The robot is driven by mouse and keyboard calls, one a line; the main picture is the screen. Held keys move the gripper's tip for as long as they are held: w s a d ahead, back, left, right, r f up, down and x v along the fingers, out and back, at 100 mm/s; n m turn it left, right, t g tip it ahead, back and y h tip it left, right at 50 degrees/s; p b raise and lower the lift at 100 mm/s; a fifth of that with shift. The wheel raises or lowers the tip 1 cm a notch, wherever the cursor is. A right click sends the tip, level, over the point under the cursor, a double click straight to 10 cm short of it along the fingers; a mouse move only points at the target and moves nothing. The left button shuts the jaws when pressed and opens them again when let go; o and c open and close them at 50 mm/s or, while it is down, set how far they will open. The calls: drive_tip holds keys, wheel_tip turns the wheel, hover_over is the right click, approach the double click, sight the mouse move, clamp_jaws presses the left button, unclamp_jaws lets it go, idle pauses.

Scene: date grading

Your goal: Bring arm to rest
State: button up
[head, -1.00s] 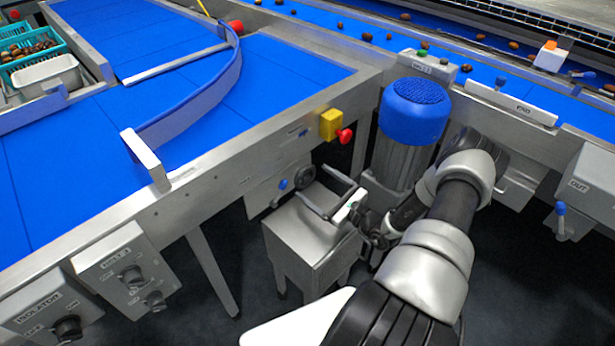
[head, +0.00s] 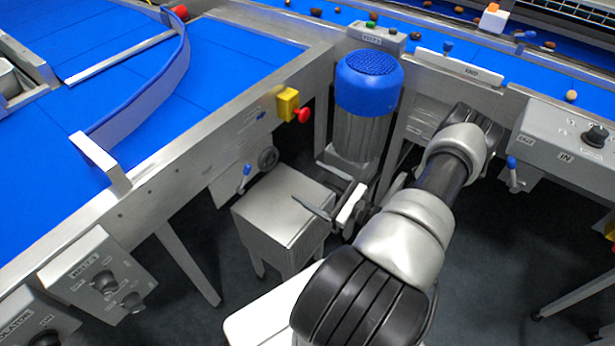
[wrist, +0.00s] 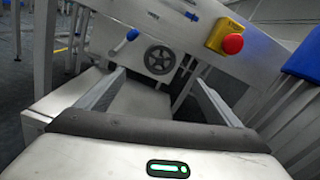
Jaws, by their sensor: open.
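My gripper (head: 322,193) is in front of me in the head view, low between the belt frames and beside a steel box stand. Its jaws are apart with nothing between them. In the wrist view my gripper (wrist: 155,82) shows two separated fingers pointing at the side of a conveyor frame. A handwheel (wrist: 160,60) and a blue-handled lever (wrist: 126,40) on that frame show beyond the fingers.
The steel box stand (head: 283,205) is close to the gripper's left. A blue-capped motor (head: 368,85) stands behind it. A red stop button (head: 302,115) on a yellow box juts from the left belt frame. Blue belts (head: 240,62) run left and back. Dark floor (head: 480,250) is open at right.

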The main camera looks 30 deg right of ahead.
drive_tip(key=shift+r, duration=0.1)
drive_tip(key=s+a+r+n+g+y, duration=0.1)
drive_tip(key=s+a+r+n+g, duration=0.1)
drive_tip(key=a+r+n+g, duration=0.75)
drive_tip(key=s+a+r+n+g+y, duration=0.1)
drive_tip(key=s+a+r+n+g, duration=0.1)
drive_tip(key=a+r+n+g, duration=0.9)
drive_tip(key=s+a+r+n+t+h, duration=0.1)
drive_tip(key=s+r+n+t+h, duration=0.4)
drive_tip(key=r, duration=0.4)
drive_tip(key=s+a+r+n+t+h, duration=0.1)
drive_tip(key=s+r+n+t+h, duration=0.25)
drive_tip(key=s+r, duration=0.45)
wheel_tip(320, 180, up, 20)
drive_tip(key=w+p, duration=0.1)
drive_tip(key=p, duration=1.7)
drive_tip(key=shift+w+t, duration=0.3)
drive_tip(key=shift+w, duration=0.05)
drive_tip(key=shift+a, duration=0.1)
